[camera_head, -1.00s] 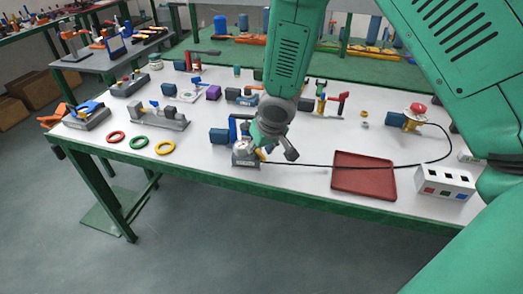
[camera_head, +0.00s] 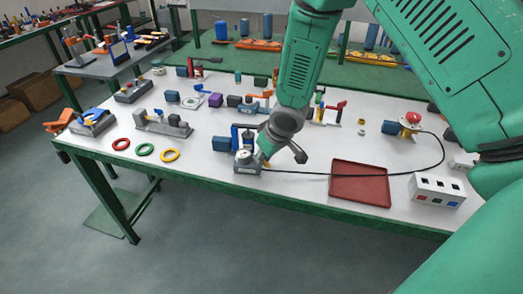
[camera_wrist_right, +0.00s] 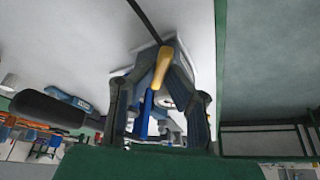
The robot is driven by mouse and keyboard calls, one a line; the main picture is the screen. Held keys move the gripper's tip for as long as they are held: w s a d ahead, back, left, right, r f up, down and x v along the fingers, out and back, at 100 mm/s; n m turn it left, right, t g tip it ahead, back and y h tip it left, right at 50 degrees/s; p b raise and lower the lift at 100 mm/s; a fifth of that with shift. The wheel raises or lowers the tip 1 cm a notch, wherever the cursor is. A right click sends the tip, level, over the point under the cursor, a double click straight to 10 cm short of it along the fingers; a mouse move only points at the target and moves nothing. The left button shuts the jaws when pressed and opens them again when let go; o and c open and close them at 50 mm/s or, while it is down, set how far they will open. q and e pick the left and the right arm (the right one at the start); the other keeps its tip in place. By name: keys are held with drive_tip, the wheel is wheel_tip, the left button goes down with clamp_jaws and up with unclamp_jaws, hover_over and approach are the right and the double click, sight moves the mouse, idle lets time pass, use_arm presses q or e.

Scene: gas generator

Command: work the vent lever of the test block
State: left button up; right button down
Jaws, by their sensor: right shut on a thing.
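The test block (camera_head: 247,168) is a small grey block with a round gauge-like top, near the front edge of the white table. Blue parts and a dark blue box (camera_head: 221,144) stand behind and to its left. My right gripper (camera_head: 262,157) is at the block's right side, reaching down from above. In the right wrist view its fingers (camera_wrist_right: 163,60) are shut on a yellow lever (camera_wrist_right: 161,67), which I take for the vent lever. A blue bar (camera_wrist_right: 147,112) shows beside it between the fingers. The gripper hides part of the block. My left gripper is not in view.
A white box with coloured marks (camera_head: 437,190) stands at the right. Red, green and yellow rings (camera_head: 145,149) lie to the left.

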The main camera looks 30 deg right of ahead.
drive_tip(key=n+p, duration=0.1)
drive_tip(key=p, duration=0.1)
drive_tip(key=d+n+y+p, duration=0.1)
drive_tip(key=n+p, duration=0.1)
drive_tip(key=p, duration=0.1)
drive_tip(key=n+g+p, duration=0.1)
drive_tip(key=n+p, duration=0.1)
drive_tip(key=p, duration=0.1)
drive_tip(key=shift+w+d+y, duration=0.1)
drive_tip(key=shift+d+y, duration=0.2)
drive_tip(key=shift+y, duration=0.1)
drive_tip(key=shift+d+f+n+p, duration=0.15)
drive_tip(key=shift+n+p, duration=0.15)
drive_tip(key=shift+n, duration=0.4)
drive_tip(key=shift+w+d+n+g+y, duration=0.15)
drive_tip(key=shift+n+g+y, duration=0.25)
drive_tip(key=shift+n, duration=0.4)
drive_tip(key=c, duration=1.7)
unclamp_jaws()
drive_tip(key=shift+c, duration=0.2)
drive_tip(key=shift+o, duration=0.7)
drive_tip(key=shift+w+f, duration=0.1)
drive_tip(key=shift+w, duration=0.1)
